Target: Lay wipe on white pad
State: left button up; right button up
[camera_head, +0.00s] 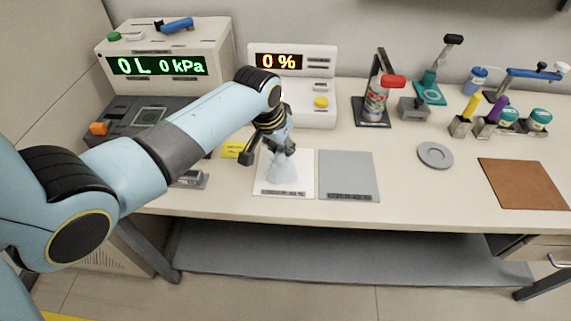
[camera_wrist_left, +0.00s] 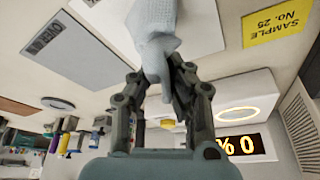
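The wipe (camera_head: 283,172) is a pale grey-blue crumpled cloth. The wipe and gripper hide part of the pad. My right gripper is not in view.
A grey pad (camera_head: 348,178) lies just right of the white pad. A yellow sample label (camera_head: 233,150) lies to its left, and a display unit (camera_head: 292,60) reading 0 % stands behind. A grey disc (camera_head: 435,155) and a brown mat (camera_head: 525,184) lie farther right.

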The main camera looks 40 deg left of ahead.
pick_arm(q)
jog(key=o, duration=0.9)
jog(key=shift+r, duration=0.1)
jog(key=v, duration=1.1)
jog(key=shift+s+r, duration=0.15)
jog(key=shift+r, duration=0.25)
